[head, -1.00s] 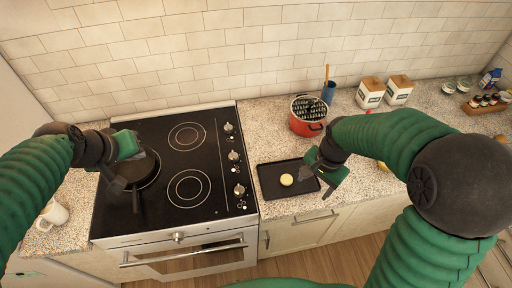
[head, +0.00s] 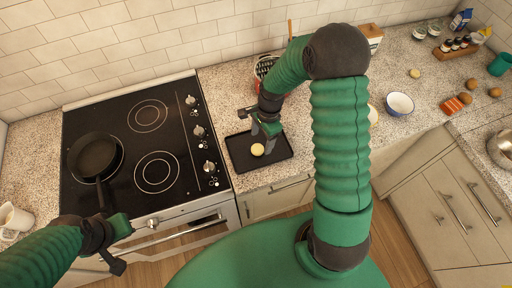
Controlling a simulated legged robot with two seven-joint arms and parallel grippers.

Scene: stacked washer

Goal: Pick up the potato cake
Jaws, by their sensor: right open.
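The potato cake (head: 257,149) is a small round pale-yellow disc lying on a black tray (head: 242,160) on the counter right of the stove. My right gripper (head: 262,130) is open, just behind and above the cake, with its fingers pointing down toward the tray. The cake is not between the fingers as far as I can see. My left gripper (head: 121,240) is at the front edge of the stove, apart from the pan; its jaw opening is not clear.
A black frying pan (head: 95,155) sits on the left of the stove (head: 150,140), handle toward the front. A red pot (head: 262,72) stands behind the tray, partly hidden by my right arm. A white bowl (head: 399,104), orange packet (head: 451,106) and potatoes lie to the right.

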